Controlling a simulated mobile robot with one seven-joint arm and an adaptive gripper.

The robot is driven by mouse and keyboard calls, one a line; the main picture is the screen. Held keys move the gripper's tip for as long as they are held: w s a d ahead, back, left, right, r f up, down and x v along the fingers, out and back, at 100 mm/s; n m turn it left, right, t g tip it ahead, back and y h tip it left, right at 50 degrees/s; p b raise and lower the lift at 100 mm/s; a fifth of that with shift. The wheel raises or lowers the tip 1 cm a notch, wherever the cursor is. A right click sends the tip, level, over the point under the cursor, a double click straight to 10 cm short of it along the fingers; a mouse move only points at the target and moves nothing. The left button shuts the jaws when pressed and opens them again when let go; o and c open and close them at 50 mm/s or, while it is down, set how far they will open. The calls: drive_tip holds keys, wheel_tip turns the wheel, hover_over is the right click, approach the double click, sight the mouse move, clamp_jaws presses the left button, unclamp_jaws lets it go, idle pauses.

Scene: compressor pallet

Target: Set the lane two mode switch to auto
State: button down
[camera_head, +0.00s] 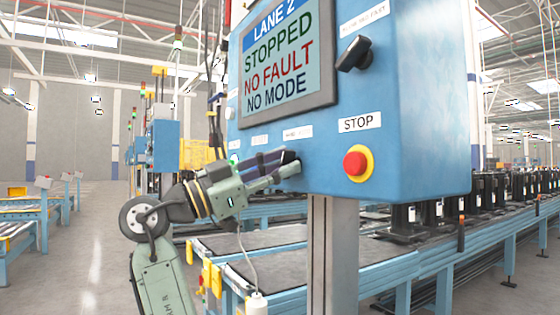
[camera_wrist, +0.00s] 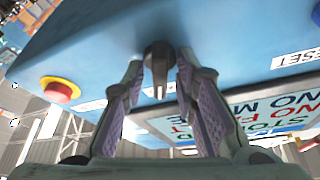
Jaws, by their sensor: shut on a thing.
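The blue Lane 2 control box (camera_head: 410,110) has a screen (camera_head: 285,60) reading STOPPED, NO FAULT, NO MODE. My gripper (camera_head: 290,163) is at the lower front of the box, below a small white label (camera_head: 297,132) too small to read surely. In the wrist view my gripper (camera_wrist: 160,70) has its two purple-padded fingers on either side of a black switch knob (camera_wrist: 158,62), shut on it. The knob's pointer runs toward the wrist camera.
A red stop button (camera_head: 355,164) on a yellow ring sits right of my gripper, under a STOP label (camera_head: 360,122). Another black knob (camera_head: 354,54) is at the upper right of the box. A grey post (camera_head: 333,255) and conveyor (camera_head: 285,235) stand below.

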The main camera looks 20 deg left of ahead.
drive_tip(key=shift+m+g+h+p, duration=0.25)
drive_tip(key=shift+m+g+p, duration=0.35)
drive_tip(key=shift+m, duration=0.85)
drive_tip(key=shift+m+g+h+p, duration=0.35)
drive_tip(key=shift+m+g, duration=0.45)
drive_tip(key=shift+m, duration=0.65)
drive_tip(key=c, duration=1.7)
unclamp_jaws()
drive_tip(key=shift+o, duration=0.2)
drive_tip(key=shift+a, duration=0.15)
drive_tip(key=v, duration=1.1)
drive_tip(key=shift+s+a, duration=0.3)
